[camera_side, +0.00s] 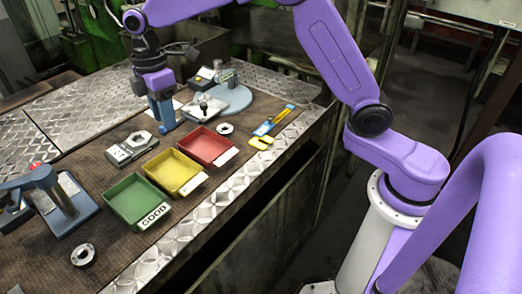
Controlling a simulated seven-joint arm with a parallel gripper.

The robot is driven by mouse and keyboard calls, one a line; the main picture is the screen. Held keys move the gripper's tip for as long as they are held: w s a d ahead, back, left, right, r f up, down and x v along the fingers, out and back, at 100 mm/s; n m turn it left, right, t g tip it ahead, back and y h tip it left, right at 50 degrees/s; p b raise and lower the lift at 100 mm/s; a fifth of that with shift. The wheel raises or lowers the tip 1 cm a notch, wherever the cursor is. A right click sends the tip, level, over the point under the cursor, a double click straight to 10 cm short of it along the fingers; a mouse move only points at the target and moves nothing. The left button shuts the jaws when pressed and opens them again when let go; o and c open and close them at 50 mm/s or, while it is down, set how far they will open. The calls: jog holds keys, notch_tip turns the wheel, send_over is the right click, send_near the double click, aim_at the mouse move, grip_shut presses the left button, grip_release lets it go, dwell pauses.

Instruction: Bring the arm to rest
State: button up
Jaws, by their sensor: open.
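My arm is purple and reaches in from the right over the bench. My gripper (164,122) hangs pointing down above the back of the brown bench mat (105,158), with blue fingers. It is open, and I see nothing held between its fingers. It is behind the yellow tray and to the left of a round grey-blue base (235,98). Whether the fingertips touch the surface I cannot tell.
Green (135,199), yellow (174,171) and red (207,146) trays stand in a row; the green one is labelled GOOD. A blue press stand (65,200) is at left, a grey gauge (133,147) behind the trays. A yellow-blue tool (273,121) lies at right.

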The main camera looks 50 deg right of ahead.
jog(key=s+d+m, duration=0.1)
jog(key=s+m, duration=0.1)
jog(key=s, duration=1.5)
jog(key=s+d+f+m, duration=0.1)
jog(key=s+d, duration=1.4)
jog(key=s, duration=0.1)
jog(key=shift+s+f+m+t, duration=0.25)
jog(key=shift+f+m+t, duration=0.05)
jog(key=shift+f+t, duration=0.1)
